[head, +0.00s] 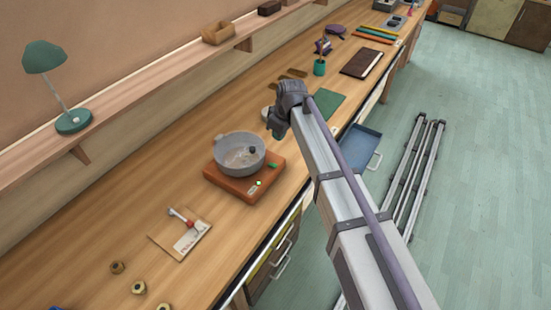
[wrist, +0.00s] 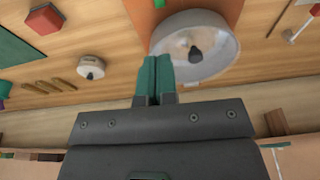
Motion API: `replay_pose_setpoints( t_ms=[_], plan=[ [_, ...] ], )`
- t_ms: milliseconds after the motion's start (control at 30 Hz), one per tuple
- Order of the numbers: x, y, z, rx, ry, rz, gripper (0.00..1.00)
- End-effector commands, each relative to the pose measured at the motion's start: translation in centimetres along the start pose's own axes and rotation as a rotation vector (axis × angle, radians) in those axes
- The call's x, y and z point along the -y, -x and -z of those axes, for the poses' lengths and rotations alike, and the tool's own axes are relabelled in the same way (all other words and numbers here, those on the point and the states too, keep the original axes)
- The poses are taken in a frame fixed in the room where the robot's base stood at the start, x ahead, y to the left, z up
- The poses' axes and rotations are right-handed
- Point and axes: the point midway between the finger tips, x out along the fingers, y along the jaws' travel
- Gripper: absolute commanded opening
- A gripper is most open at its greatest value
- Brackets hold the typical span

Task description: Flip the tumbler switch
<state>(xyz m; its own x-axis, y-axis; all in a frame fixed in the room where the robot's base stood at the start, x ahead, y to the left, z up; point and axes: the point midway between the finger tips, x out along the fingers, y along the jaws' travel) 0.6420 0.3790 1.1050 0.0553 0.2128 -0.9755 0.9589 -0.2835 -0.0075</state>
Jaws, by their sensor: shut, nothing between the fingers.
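An orange-brown box (head: 226,187) on the bench carries a grey pot (head: 240,170) with a small dark object inside. A green piece (head: 272,166) and a small lit green spot (head: 258,183) show on the box; the green piece may be the tumbler switch, but it is too small to be sure. The pot also shows in the wrist view (wrist: 215,62), just right of my fingertips, with part of the box (wrist: 145,20) above. My gripper (wrist: 154,62) is shut and empty, its green fingers together. In the head view my gripper (head: 277,133) is above the bench, right of the pot.
A pale board (head: 168,240) with a red-and-white lever-like piece lies at the front left, near several brass nuts. A green mat (head: 327,104) and a blue tray (head: 361,144) are to the right. A shelf (head: 150,80) runs along the wall.

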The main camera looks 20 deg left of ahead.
Motion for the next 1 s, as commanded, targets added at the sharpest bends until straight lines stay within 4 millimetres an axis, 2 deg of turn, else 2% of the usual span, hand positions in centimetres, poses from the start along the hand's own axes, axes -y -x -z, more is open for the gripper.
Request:
replay_pose_setpoints(
  t_ms=[333, 467, 667, 1000],
  plan=[
    [0.1, -0.1, -0.3, 0.000, 0.023, -0.001, 0.00],
    [0.1, -0.9, -0.3, 0.000, 0.022, -0.001, 0.00],
    [0.0, -4.4, -0.5, 0.001, 0.022, -0.001, 0.00],
    [0.0, -11.9, -0.8, 0.001, 0.021, -0.002, 0.00]
  ],
)
